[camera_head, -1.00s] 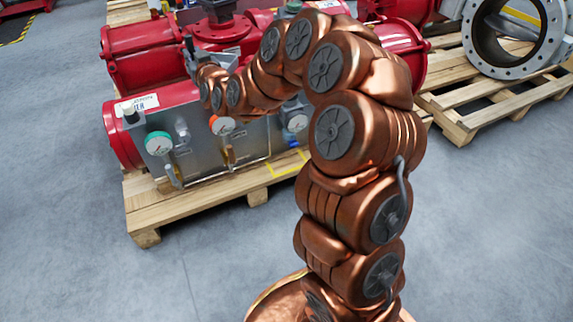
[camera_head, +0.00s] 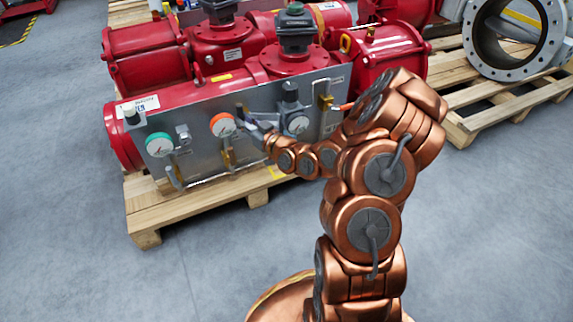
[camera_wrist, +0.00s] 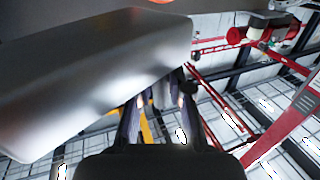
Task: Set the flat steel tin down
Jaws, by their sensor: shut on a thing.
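My gripper (camera_head: 246,116) is in front of the grey valve panel, just right of the orange-rimmed gauge, in the head view. In the wrist view its two dark fingers (camera_wrist: 160,98) reach up from the bottom middle. A large smooth grey metal body with rounded edges, the flat steel tin (camera_wrist: 90,78), fills the upper left of that view. It is tilted and passes by the fingertips, and the gripper is shut on it. The exact contact is hard to make out. In the head view I cannot tell the tin apart from the gripper and panel.
The grey panel (camera_head: 205,158) carries gauges and fittings, with red actuator cylinders (camera_head: 150,62) behind it. It stands on a wooden pallet (camera_head: 190,212). A second pallet (camera_head: 500,112) holds a large flanged ring (camera_head: 505,75). Grey floor (camera_head: 80,250) in front is clear.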

